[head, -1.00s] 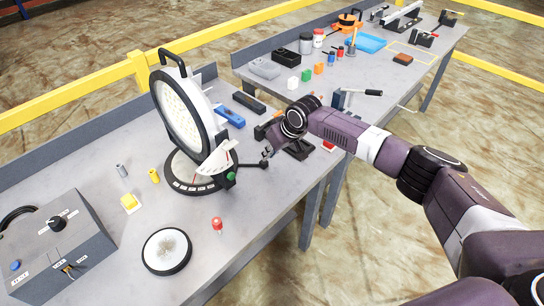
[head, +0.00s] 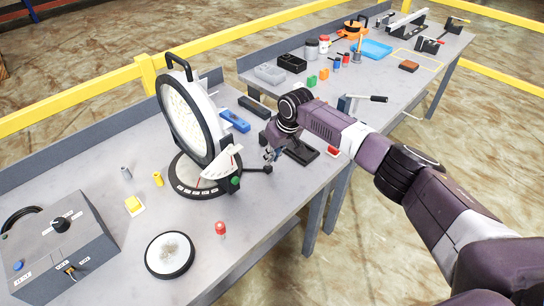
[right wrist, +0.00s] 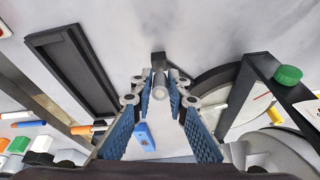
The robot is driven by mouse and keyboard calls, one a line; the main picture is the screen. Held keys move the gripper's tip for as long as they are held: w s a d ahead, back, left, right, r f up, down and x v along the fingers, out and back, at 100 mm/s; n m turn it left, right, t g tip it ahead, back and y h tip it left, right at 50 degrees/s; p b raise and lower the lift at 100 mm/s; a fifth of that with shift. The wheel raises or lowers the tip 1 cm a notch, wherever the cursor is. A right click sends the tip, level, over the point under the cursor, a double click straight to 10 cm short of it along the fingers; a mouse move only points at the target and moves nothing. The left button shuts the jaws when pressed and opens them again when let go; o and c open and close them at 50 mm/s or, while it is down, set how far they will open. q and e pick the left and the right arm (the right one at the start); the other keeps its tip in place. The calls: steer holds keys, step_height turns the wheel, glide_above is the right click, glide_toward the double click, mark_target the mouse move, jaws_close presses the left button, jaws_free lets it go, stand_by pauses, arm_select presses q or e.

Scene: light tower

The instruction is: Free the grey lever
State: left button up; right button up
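The round lamp (head: 184,112) stands tilted in a black frame on a round dark base (head: 190,188) in the head view. A dark grey lever with a black ball end (head: 267,169) sticks out to the right of that base. A green knob (head: 236,181) sits beside it; it also shows in the right wrist view (right wrist: 288,74). My right gripper (head: 271,154) points down just above the lever's end. In the right wrist view its blue-padded fingers (right wrist: 161,92) stand apart, with a grey rod end (right wrist: 160,86) between the tips; contact is unclear. My left gripper is out of view.
A black plate (head: 301,151) and a red piece (head: 333,151) lie right of my gripper. A blue block (head: 235,121) and a dark bar (head: 254,107) lie behind. A control box (head: 55,245) and a round disc (head: 169,255) stand at the front left.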

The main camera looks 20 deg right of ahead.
steer(key=o, duration=0.3)
steer(key=v, duration=1.2)
